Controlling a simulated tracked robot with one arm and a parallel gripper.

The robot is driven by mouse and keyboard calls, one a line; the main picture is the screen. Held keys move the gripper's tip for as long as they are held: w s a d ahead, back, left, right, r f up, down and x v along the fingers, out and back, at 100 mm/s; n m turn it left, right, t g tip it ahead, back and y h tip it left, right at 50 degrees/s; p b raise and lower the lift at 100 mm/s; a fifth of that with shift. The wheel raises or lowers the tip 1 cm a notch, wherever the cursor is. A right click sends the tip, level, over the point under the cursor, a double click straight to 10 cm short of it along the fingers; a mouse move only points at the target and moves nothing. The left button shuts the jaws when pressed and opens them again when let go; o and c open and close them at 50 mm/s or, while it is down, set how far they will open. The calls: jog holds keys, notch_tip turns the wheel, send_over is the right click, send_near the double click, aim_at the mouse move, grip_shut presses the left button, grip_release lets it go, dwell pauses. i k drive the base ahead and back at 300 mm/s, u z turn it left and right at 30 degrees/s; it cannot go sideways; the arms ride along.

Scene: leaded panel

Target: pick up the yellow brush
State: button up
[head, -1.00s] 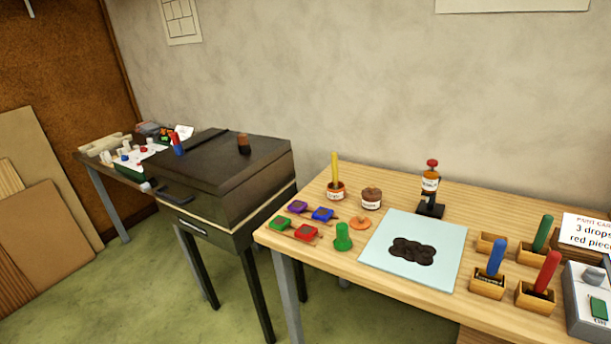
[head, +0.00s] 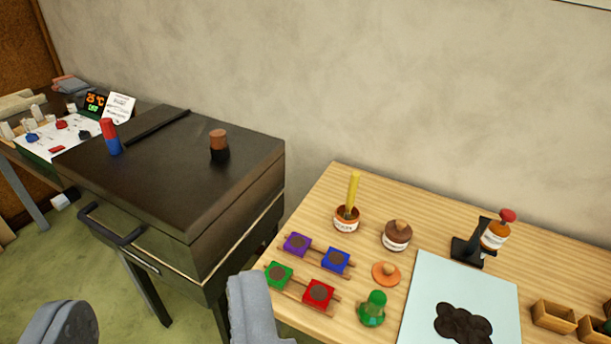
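The yellow brush (head: 353,190) stands upright in a small labelled brown-and-white pot (head: 346,220) near the back left of the wooden table. Its lower end is hidden in the pot. My gripper (head: 165,325) shows at the bottom of the view as two grey fingers set wide apart. It is open with nothing between the fingers. It is to the lower left of the brush and apart from it.
A second brown pot (head: 397,236), several coloured paint blocks (head: 320,292), an orange disc (head: 386,273) and a green knob-shaped piece (head: 372,308) stand near the brush. A dark chest (head: 170,180) is at the left. A pale blue sheet (head: 425,285) lies to the right.

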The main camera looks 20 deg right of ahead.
aim_at(355, 176)
jog(key=z, duration=0.2)
jog(key=i, duration=1.15)
jog(key=z, duration=0.6)
